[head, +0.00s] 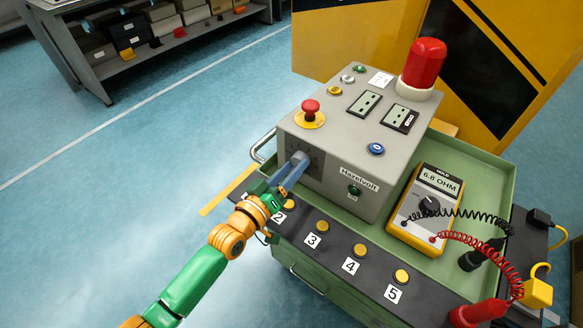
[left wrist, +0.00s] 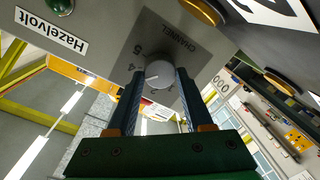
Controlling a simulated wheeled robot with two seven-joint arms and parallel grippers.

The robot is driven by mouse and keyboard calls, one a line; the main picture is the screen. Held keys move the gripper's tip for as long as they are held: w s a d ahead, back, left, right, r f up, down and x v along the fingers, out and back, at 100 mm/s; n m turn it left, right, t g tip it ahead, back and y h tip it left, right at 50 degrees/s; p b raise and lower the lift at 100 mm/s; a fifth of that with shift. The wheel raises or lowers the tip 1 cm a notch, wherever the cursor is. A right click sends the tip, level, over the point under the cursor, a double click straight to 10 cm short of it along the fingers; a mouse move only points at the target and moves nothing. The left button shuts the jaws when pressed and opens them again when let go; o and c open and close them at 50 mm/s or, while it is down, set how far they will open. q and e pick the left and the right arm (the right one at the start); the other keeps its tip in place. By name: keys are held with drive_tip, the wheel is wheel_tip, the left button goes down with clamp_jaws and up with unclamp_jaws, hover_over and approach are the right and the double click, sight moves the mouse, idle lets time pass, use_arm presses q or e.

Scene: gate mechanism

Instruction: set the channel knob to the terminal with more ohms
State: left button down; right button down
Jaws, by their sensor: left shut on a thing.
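The grey channel knob (head: 299,158) sits on the left-facing side of the Hazelvolt box (head: 350,140). In the left wrist view the knob (left wrist: 159,74) has a white pointer line, near the CHANNEL label and printed numbers; which number it points at is hard to tell. My left gripper (head: 290,175) is shut on the knob, with one finger (left wrist: 130,98) on each side. The yellow meter (head: 408,222) reads 6.8 OHM. Yellow terminals with plates 2, 3 (head: 321,226), 4 (head: 360,249) and 5 (head: 402,276) line the front ledge. My right gripper is not in view.
A red beacon (head: 422,65) and a red emergency button (head: 310,107) stand on the box. A yellow-black panel (head: 480,70) is behind. Floor at left is clear.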

use_arm(q)
drive_tip(key=shift+r, duration=0.15)
idle(0.3)
drive_tip(key=shift+c, duration=1.5)
unclamp_jaws()
drive_tip(key=shift+w, duration=0.1)
drive_tip(key=v, duration=0.7)
